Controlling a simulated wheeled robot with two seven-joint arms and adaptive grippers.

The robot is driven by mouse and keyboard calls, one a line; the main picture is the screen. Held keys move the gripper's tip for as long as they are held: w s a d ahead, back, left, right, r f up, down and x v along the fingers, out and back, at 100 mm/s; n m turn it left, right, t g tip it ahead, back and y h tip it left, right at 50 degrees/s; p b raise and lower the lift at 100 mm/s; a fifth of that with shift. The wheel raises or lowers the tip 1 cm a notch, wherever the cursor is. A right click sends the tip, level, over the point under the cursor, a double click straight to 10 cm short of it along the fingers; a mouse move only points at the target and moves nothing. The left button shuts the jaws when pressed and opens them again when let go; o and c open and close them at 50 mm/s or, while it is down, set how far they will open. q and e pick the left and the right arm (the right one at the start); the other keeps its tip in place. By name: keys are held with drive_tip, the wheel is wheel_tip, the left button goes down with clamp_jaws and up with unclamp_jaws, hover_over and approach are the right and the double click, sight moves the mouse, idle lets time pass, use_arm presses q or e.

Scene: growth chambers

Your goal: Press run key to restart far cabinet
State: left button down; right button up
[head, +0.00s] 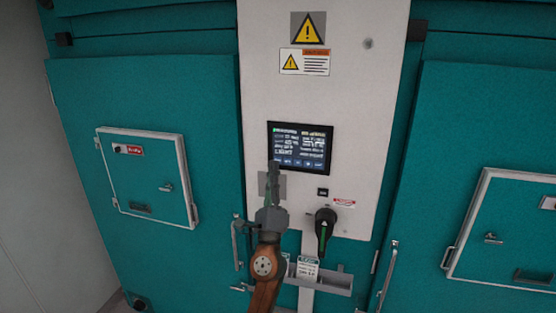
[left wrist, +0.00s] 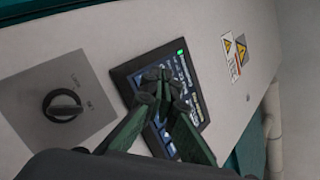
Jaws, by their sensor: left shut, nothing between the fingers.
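The far cabinet is teal with a white centre panel (head: 385,90). A dark touch display (head: 312,146) with lit text and a row of keys along its bottom edge is set in this panel. My left gripper (head: 273,168) is shut and empty, its fingertips at the display's lower left corner. In the left wrist view the fingertips (left wrist: 160,76) lie over the middle of the display (left wrist: 192,92) and hide part of it. I cannot tell whether they touch the glass. The run key cannot be read. My right gripper is not in view.
A black rotary handle (head: 325,226) is below right of the display, with a small dark button (head: 323,192) above it. A grey plate with a black knob (left wrist: 64,104) is beside the display. Teal doors with small hatches (head: 150,178) flank the panel. Warning labels (head: 307,29) are above.

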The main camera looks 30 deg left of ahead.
use_arm(q)
drive_tip(key=s+p, duration=0.1)
drive_tip(key=s, duration=0.1)
drive_tip(key=s+d+p, duration=0.1)
drive_tip(key=s, duration=0.1)
drive_tip(key=shift+s+r, duration=0.1)
drive_tip(key=shift+s, duration=0.05)
idle(0.5)
